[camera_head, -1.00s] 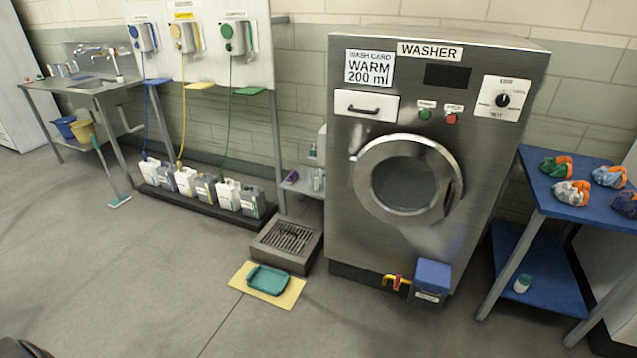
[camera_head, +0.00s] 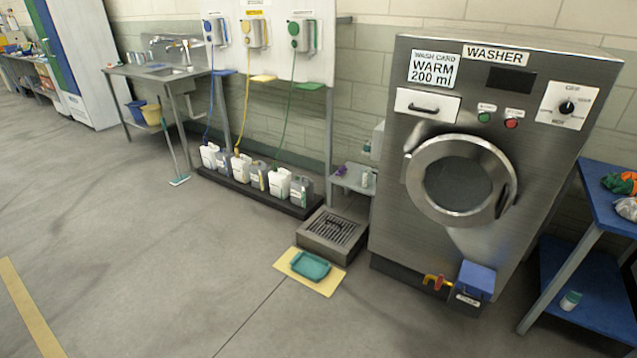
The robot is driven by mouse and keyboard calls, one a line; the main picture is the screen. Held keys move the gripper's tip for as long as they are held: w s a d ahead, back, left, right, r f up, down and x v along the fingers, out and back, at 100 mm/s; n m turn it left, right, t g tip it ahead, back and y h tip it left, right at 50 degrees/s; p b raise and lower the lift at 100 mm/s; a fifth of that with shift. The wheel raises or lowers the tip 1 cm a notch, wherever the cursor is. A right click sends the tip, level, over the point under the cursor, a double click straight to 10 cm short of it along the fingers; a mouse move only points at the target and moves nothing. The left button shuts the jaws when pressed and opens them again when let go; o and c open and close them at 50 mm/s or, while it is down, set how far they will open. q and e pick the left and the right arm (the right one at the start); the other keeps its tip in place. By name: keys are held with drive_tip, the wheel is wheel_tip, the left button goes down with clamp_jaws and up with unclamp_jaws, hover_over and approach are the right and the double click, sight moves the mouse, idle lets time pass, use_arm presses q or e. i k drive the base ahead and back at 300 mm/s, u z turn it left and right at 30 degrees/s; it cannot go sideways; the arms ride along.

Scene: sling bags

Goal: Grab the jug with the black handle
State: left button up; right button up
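Several white and grey jugs stand in a row on a low black platform along the wall, among them a white jug (camera_head: 279,185) and a grey jug (camera_head: 302,191). They are too small to tell whether any has a black handle. No jug with a clearly black handle shows elsewhere. Neither of my grippers is in view.
The washer (camera_head: 400,210) stands at right, beside a blue table (camera_head: 603,212). A sink (camera_head: 163,70) is at back left. The left floor is clear.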

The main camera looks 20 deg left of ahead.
sight(366, 173)
drive_tip(key=z, duration=0.4)
drive_tip(key=k, duration=0.15)
drive_tip(key=u, duration=1.4)
drive_tip(key=i, duration=2.4)
drive_tip(key=z, duration=1.6)
drive_tip(key=i, duration=0.75)
drive_tip(key=z, duration=0.75)
